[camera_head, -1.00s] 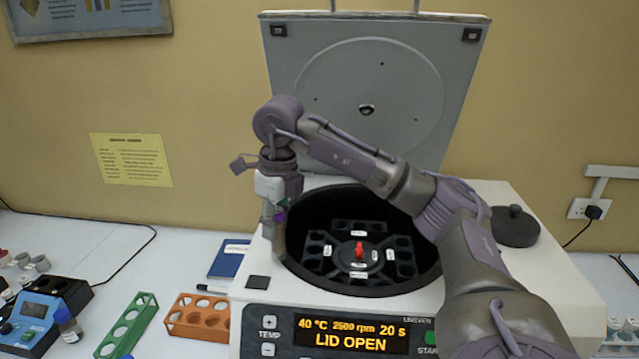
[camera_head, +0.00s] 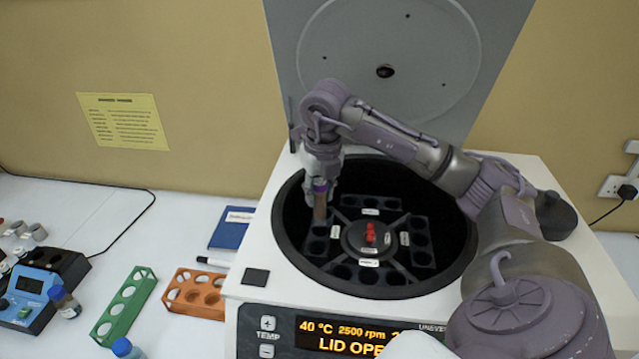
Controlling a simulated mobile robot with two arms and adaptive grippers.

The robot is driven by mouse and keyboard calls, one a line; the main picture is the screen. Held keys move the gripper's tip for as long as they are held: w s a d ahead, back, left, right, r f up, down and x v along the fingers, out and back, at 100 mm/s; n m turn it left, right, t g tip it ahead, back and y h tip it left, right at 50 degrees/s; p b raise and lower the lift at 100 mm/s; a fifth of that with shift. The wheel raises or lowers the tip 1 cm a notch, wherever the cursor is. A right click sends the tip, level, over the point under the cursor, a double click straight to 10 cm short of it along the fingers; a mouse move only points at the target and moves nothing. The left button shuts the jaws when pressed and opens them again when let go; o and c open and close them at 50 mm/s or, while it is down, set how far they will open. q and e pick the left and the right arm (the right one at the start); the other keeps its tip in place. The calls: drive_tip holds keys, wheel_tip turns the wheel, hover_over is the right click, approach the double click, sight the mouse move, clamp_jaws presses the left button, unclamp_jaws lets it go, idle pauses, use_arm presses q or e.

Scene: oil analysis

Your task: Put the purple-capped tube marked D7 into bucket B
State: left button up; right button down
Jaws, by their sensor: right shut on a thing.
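My right gripper (camera_head: 320,190) is shut on the purple-capped tube (camera_head: 320,207), which hangs upright with its brown body below the purple cap. The marking on the tube is too small to read. The gripper is over the left part of the open centrifuge bowl (camera_head: 287,222). Inside is a dark rotor (camera_head: 345,240) with a red knob and several buckets with round holes and small white labels. The label letters are not readable, so I cannot tell which is bucket B. The tube is above or beside the left buckets; whether it touches one is unclear. My left gripper is not in view.
The centrifuge lid (camera_head: 385,100) stands open behind the bowl. A green rack (camera_head: 122,303) and an orange rack (camera_head: 194,294) stand at the left. A blue device (camera_head: 35,285), a capped bottle (camera_head: 64,300) and a blue book (camera_head: 232,228) are also on the table.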

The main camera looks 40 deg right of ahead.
sight(320, 218)
drive_tip(key=f, duration=0.1)
drive_tip(key=f+b, duration=0.2)
drive_tip(key=f, duration=0.1)
drive_tip(key=shift+w+d+f, duration=0.1)
drive_tip(key=shift+w+d, duration=0.05)
drive_tip(key=shift+d, duration=0.1)
drive_tip(key=shift+a+f+b, duration=0.1)
drive_tip(key=shift+f+b, duration=0.25)
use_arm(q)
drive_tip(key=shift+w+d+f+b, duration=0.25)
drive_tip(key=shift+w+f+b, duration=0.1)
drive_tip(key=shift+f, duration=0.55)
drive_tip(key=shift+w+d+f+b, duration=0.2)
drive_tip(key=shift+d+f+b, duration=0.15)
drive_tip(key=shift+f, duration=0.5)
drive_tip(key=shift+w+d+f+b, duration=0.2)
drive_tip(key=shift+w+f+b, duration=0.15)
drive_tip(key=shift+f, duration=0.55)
use_arm(e)
drive_tip(key=shift+f, duration=1.5)
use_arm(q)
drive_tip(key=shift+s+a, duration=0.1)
use_arm(e)
drive_tip(key=c, duration=0.7)
unclamp_jaws()
drive_tip(key=shift+c, duration=0.2)
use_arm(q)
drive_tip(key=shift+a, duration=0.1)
